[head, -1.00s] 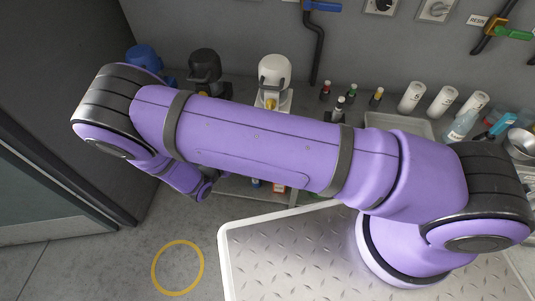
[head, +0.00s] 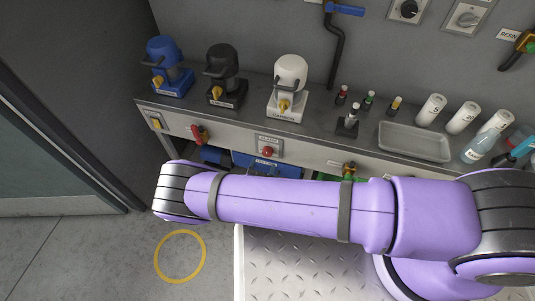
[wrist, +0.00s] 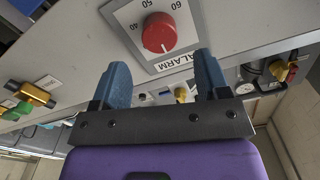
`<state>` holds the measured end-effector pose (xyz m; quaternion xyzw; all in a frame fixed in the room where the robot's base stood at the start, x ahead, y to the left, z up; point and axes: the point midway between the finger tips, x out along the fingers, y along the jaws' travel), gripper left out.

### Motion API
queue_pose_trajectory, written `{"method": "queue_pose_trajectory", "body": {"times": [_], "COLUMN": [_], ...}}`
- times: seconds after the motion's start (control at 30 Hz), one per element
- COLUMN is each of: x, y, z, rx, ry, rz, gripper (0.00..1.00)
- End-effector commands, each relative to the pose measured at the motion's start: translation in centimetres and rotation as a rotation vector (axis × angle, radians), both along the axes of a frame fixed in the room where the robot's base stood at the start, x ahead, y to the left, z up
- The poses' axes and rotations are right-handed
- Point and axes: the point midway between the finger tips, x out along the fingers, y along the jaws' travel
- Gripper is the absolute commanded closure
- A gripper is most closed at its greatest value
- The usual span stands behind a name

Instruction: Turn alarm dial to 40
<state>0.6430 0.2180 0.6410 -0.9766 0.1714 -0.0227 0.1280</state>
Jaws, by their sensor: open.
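The alarm dial is a round red knob (wrist: 159,32) on a pale plate with an ALARM label and the numbers 50 and 60, in the wrist view. A small white mark shows near the knob's lower edge; its exact reading is unclear. In the head view, a small red knob (head: 268,152) on the counter's front panel appears to be the same dial. My gripper (wrist: 160,60) is open and empty. Its two blue fingers are spread to either side of the dial, apparently short of it. In the head view my arm hides the gripper.
Blue, black and white machines, small bottles, white cylinders and a grey tray (head: 414,143) stand on top. A yellow ring (head: 180,257) marks clear floor.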

Motion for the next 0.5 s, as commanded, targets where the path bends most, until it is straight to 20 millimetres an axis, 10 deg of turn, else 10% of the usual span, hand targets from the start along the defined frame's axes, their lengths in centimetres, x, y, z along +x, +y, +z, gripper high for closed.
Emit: {"method": "queue_pose_trajectory", "body": {"times": [0.5], "x": [5.4], "y": [-2.1], "z": [0.0], "rx": [0.001], "ry": [0.002], "rz": [-0.003], "gripper": [0.31]}}
